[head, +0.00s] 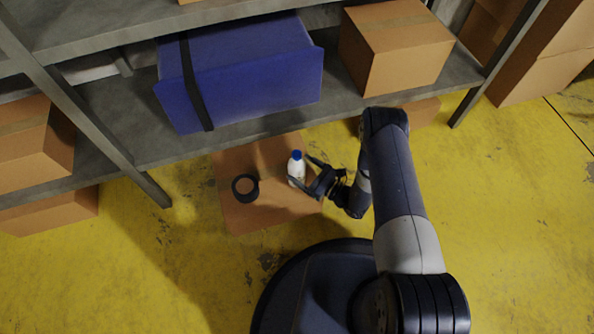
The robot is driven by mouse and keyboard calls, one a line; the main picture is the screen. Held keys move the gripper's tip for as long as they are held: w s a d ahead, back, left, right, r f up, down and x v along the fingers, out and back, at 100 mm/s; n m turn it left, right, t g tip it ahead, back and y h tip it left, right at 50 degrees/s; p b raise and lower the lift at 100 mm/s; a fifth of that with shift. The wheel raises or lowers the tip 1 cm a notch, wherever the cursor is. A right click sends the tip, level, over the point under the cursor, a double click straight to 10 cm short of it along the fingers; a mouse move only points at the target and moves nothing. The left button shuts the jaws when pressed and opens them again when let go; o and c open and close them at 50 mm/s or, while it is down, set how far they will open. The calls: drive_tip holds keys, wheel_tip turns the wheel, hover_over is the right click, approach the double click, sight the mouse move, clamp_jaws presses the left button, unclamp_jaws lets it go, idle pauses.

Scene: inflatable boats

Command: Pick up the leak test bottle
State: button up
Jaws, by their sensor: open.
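The leak test bottle (296,171) is white with a blue cap and stands on a brown cardboard-coloured surface (240,217) below the shelf in the head view. My gripper (300,172) is open, with its fingers reaching left toward the bottle. One finger shows beyond the bottle's right side and the other in front of its lower part. The bottle appears to be between or right at the fingers; I cannot tell whether they touch it.
A black ring-shaped roll (245,188) lies left of the bottle. A grey shelf (160,145) overhangs behind, holding a blue strapped case (255,75) and a cardboard box (395,45). A shelf post (85,115) stands at left. Yellow floor (510,230) is clear at right.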

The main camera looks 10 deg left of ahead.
sight(292, 163)
drive_tip(key=b+x, duration=0.1)
drive_tip(key=x, duration=0.3)
drive_tip(key=shift+a+r, duration=0.15)
drive_tip(key=shift+a, duration=0.05)
drive_tip(key=shift+c, duration=0.2)
drive_tip(key=c, duration=1.3)
